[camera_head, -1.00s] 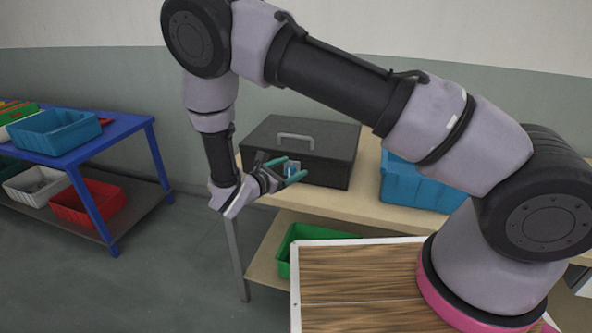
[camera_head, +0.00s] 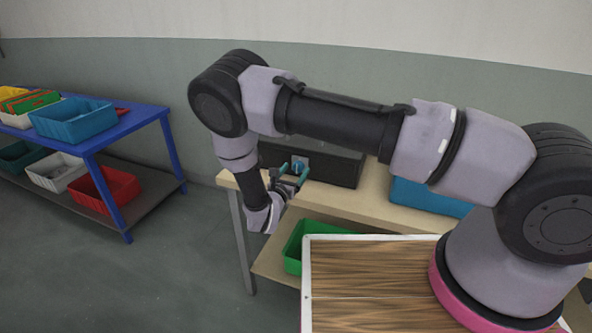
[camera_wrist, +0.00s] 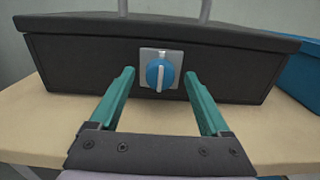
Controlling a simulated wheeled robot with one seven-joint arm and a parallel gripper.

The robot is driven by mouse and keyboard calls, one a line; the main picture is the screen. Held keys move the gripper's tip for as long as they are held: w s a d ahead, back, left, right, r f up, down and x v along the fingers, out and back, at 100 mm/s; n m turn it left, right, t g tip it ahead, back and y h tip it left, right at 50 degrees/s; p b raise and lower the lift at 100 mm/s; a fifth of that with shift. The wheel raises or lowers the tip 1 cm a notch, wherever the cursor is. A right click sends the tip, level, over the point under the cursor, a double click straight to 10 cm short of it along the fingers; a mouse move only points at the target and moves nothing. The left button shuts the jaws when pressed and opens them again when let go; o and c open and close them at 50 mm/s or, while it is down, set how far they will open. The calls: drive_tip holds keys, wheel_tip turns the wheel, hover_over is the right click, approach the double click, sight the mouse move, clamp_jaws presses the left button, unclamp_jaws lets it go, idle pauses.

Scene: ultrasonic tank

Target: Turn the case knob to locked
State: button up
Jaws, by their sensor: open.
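The dark case (camera_head: 335,168) stands on the wooden table, its front face toward my gripper. In the wrist view the case (camera_wrist: 95,66) fills the upper middle. On its front is a square light plate (camera_wrist: 147,54) with a round blue knob (camera_wrist: 159,74). The knob's pale pointer stands about upright. In the head view the knob (camera_head: 298,167) shows just beyond the fingertips. My gripper (camera_head: 298,176) is open, its teal fingers apart and empty. In the wrist view my gripper (camera_wrist: 160,82) points at the case, with the knob between the fingertips in the picture; contact cannot be told.
A blue bin (camera_head: 430,198) is right of the case on the table (camera_head: 400,214). A green bin (camera_head: 293,252) sits on the shelf below. A blue rack (camera_head: 125,132) with several bins stands at the left. Bare tabletop lies before the case.

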drive_tip(key=shift+w+d, duration=0.25)
drive_tip(key=shift+w, duration=0.4)
clamp_jaws()
